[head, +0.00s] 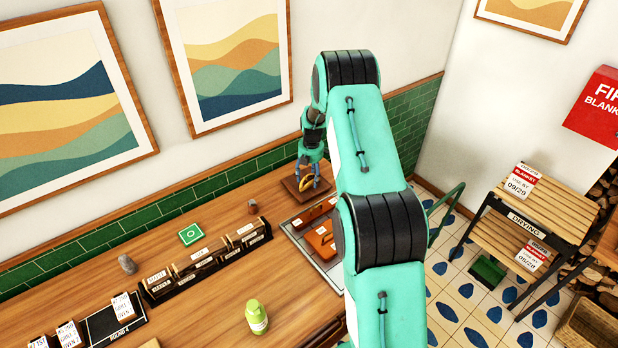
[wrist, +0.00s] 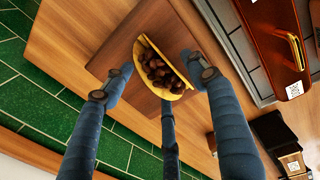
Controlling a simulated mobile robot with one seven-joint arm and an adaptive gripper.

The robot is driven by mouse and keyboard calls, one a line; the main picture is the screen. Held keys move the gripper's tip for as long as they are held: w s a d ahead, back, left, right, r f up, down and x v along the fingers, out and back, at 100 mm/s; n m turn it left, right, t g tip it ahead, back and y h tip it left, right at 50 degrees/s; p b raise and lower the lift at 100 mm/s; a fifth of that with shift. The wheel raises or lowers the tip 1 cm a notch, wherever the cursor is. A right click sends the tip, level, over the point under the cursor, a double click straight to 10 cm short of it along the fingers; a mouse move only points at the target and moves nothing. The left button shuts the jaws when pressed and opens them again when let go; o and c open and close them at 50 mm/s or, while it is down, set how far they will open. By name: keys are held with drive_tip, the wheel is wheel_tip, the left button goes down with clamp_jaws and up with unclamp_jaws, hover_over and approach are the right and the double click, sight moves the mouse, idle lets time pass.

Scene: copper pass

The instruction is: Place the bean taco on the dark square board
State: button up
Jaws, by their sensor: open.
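The bean taco is a yellow folded shell with dark beans; it shows in the wrist view (wrist: 160,70) and in the head view (head: 309,184). It lies within the outline of the dark square board (wrist: 112,58) and appears to rest on it, tilted so the beans show. The board also shows in the head view (head: 290,187), at the back of the counter by the green tiles. My gripper (wrist: 158,88) is open, its blue fingers spread around the taco with visible gaps. In the head view my gripper (head: 306,176) is right above the board.
A black label rack (head: 207,262), a green square (head: 191,234) and a green bottle (head: 256,317) stand on the counter. The tiled wall (head: 160,212) is close behind.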

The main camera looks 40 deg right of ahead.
sight(310, 177)
wheel_tip(310, 177, up, 12)
drive_tip(key=s, duration=0.1)
drive_tip(key=shift+r, duration=0.15)
idle(0.6)
idle(0.5)
